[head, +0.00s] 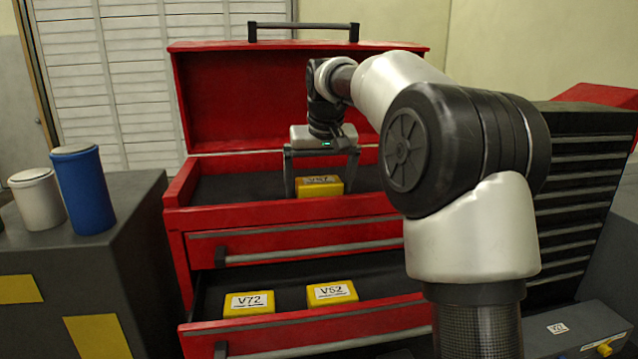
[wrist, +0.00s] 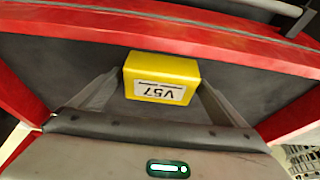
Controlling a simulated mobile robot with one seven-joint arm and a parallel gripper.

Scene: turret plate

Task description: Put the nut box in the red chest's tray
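The red chest (head: 183,190) stands with its lid up, and its dark-lined top tray (head: 240,186) is exposed. A yellow box labelled V57 (head: 320,190) sits in that tray near the front wall; it also shows in the wrist view (wrist: 162,80). Two more yellow boxes, V72 (head: 249,303) and V52 (head: 332,293), lie in the open lower drawer (head: 290,338). I cannot tell from the labels which box holds nuts.
A grey cabinet on the left carries a white canister (head: 38,200) and a blue canister (head: 84,192). A dark multi-drawer cabinet (head: 580,190) stands at right, with a grey case (head: 575,330) below it. The raised lid (head: 240,95) is behind my gripper. The tray's left part is clear.

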